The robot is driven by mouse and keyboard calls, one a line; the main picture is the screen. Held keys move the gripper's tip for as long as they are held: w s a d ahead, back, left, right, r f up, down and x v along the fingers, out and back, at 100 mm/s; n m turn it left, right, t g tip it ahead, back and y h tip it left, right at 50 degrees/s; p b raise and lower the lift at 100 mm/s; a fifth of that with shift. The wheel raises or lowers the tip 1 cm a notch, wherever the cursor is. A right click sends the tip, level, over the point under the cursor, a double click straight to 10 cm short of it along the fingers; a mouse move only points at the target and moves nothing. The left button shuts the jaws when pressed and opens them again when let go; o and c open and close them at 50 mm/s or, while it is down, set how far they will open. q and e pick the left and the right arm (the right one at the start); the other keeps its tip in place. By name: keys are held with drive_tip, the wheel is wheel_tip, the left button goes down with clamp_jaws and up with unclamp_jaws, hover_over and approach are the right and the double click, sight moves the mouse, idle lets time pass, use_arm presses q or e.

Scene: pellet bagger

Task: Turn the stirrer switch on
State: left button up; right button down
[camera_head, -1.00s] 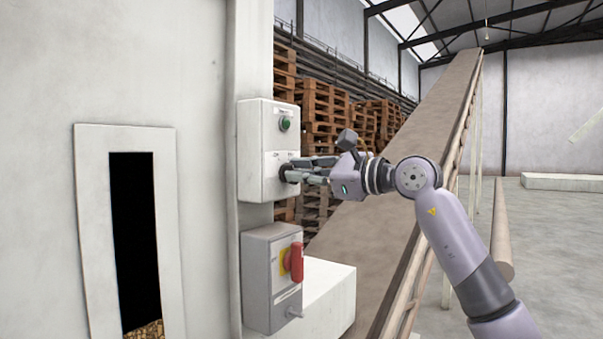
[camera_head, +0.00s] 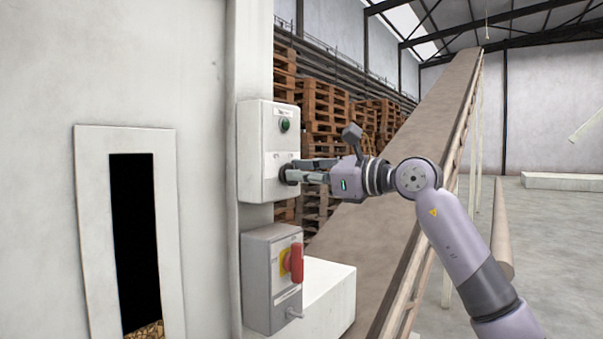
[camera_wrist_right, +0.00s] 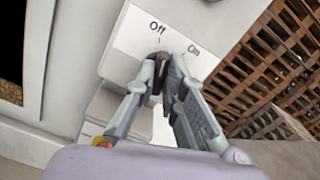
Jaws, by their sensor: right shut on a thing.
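The stirrer switch is a dark rotary knob (camera_head: 285,173) on the lower half of a white control box (camera_head: 254,151) fixed to the pale machine wall. My right gripper (camera_head: 296,171) is shut on this knob, reaching it from the right. In the right wrist view the fingers (camera_wrist_right: 160,66) close around the dark knob just below the printed words "Off" and "On". The fingers hide most of the knob, so I cannot tell exactly which mark it points to. My left gripper is not in view.
A green button (camera_head: 285,125) sits above the knob. Below is a grey box (camera_head: 262,290) with a red rotary handle (camera_head: 296,263). An inclined conveyor (camera_head: 400,170) and stacked pallets (camera_head: 325,105) stand behind. A slot window (camera_head: 135,235) shows pellets at left.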

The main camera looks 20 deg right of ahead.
drive_tip(key=m, duration=0.9)
drive_tip(key=shift+w+d, duration=0.15)
drive_tip(key=shift+m, duration=0.3)
idle(0.3)
drive_tip(key=c, duration=1.7)
unclamp_jaws()
drive_tip(key=shift+o, duration=0.2)
drive_tip(key=v, duration=1.2)
